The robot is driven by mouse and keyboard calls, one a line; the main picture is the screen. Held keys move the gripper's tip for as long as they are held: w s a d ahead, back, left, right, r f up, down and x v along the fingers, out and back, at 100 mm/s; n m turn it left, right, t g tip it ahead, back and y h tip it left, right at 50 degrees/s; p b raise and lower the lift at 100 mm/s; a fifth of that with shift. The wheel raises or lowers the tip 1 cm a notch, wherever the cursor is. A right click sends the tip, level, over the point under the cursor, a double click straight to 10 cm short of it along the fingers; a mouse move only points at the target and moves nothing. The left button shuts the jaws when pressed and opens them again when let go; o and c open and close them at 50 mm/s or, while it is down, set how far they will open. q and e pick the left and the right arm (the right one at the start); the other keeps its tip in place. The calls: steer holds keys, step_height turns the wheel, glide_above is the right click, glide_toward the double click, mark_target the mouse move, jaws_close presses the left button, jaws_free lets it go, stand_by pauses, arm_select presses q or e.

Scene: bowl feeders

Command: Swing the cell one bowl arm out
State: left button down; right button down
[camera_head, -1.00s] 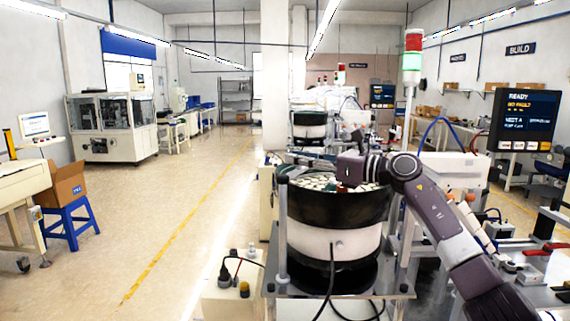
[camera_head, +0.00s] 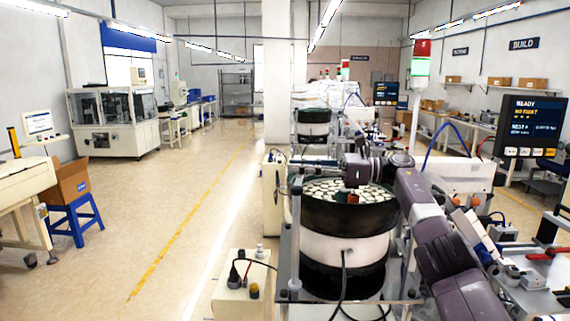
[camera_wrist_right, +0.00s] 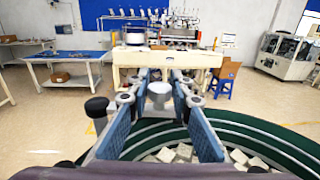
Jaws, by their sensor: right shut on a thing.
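The nearest bowl feeder has a black bowl (camera_head: 345,219) on a white drum (camera_head: 343,251) and holds many pale flat parts. My right gripper (camera_head: 352,178) is above the bowl's far part, its arm coming in from the right. In the right wrist view, the blue-padded fingers of the right gripper (camera_wrist_right: 158,100) are on either side of a pale grey round knob (camera_wrist_right: 159,91) and are shut on it. The bowl's green inner tracks (camera_wrist_right: 240,130) and pale parts show below the fingers. The rest of the bowl arm is hidden or cannot be made out. My left gripper is not in view.
A grey post (camera_head: 296,235) stands at the bowl's left, and a control box (camera_head: 243,298) with cables is at the front left. A status screen (camera_head: 531,124) and a signal tower (camera_head: 421,62) stand to the right. The aisle floor (camera_head: 180,220) on the left is clear.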

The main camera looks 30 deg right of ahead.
stand_by(0.4)
steer(key=c, duration=1.7)
jaws_free()
